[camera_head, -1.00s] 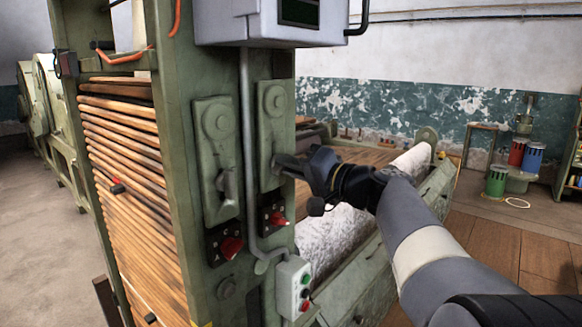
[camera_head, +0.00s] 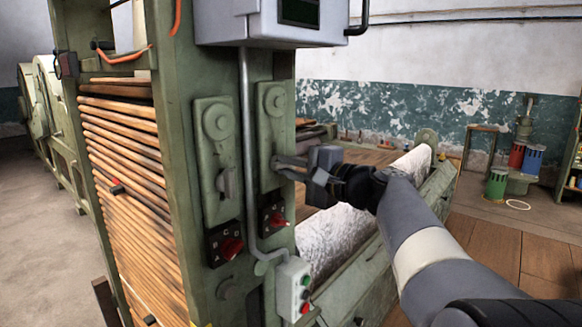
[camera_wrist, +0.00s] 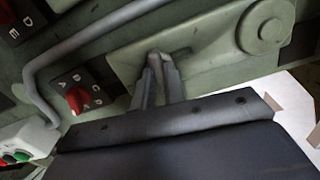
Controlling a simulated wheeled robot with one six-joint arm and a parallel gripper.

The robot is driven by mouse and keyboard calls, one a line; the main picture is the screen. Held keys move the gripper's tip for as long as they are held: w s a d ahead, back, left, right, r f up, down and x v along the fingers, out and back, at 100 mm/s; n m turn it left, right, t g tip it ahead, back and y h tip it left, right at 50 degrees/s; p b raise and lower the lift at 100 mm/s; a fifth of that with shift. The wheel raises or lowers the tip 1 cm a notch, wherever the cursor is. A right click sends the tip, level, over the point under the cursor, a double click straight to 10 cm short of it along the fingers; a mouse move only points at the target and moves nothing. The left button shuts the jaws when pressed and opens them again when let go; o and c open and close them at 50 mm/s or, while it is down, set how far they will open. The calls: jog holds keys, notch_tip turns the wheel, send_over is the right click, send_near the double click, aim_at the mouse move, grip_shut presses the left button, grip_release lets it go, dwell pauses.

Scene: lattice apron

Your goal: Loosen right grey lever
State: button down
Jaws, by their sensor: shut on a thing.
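The right grey lever (camera_wrist: 156,60) sits on the right green plate (camera_head: 271,130) of the machine's post and is mostly hidden by my fingers in both views. My gripper (camera_head: 283,163) reaches in from the right and is shut on it, low on the plate. In the wrist view my two grey fingers (camera_wrist: 158,72) close together at the lever, below a dark slot in the plate. The left grey lever (camera_head: 225,182) stands on the left green plate (camera_head: 212,150), clear of my gripper.
Two red rotary knobs (camera_head: 231,248) (camera_head: 278,219) sit below the plates. A grey conduit (camera_head: 247,150) runs down between the plates to a push-button box (camera_head: 293,288). A grey cabinet (camera_head: 270,30) hangs above. A pale roller (camera_head: 340,235) lies behind my arm.

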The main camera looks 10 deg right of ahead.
jog(key=shift+m+p, duration=0.55)
jog(key=shift+m, duration=1.65)
jog(key=c, duration=1.5)
grip_release()
jog(key=shift+o, duration=0.2)
jog(key=shift+d, duration=0.1)
jog(key=b+v, duration=0.2)
jog(key=v, duration=0.8)
jog(key=shift+s+d, duration=0.15)
jog(key=shift+s, duration=0.2)
jog(key=shift+w, duration=0.1)
